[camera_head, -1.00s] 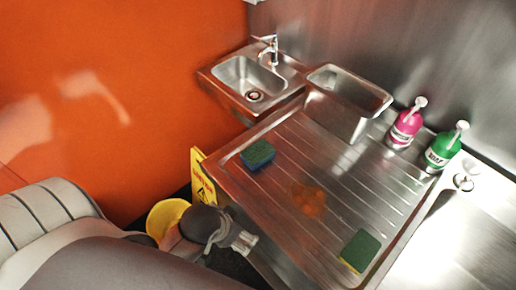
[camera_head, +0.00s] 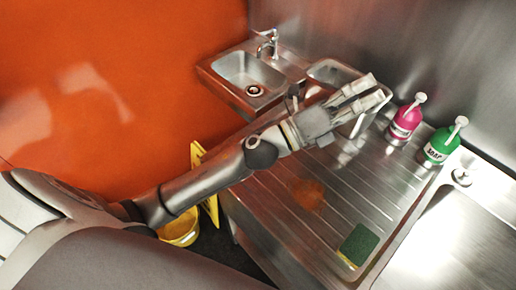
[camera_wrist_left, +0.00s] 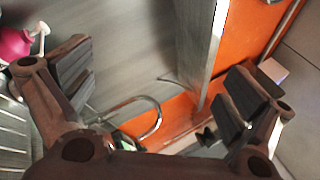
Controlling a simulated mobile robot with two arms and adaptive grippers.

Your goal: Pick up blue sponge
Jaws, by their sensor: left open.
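The blue sponge is hidden in the head view behind my left forearm, which crosses the back left of the ribbed steel drainboard (camera_head: 335,210). My left gripper (camera_head: 376,90) is raised over the deep steel basin, its fingers spread and nothing between them. In the left wrist view the gripper (camera_wrist_left: 160,92) is also open and empty, and no sponge shows between the fingers. A green sponge (camera_head: 358,244) with a yellow underside lies at the drainboard's front right. My right gripper is not in view.
A pink bottle (camera_head: 404,121) and a green soap bottle (camera_head: 441,145) stand along the steel back wall. A small sink with a tap (camera_head: 268,43) is at the back left. An orange stain (camera_head: 307,192) marks the drainboard. A yellow bucket (camera_head: 180,232) is below.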

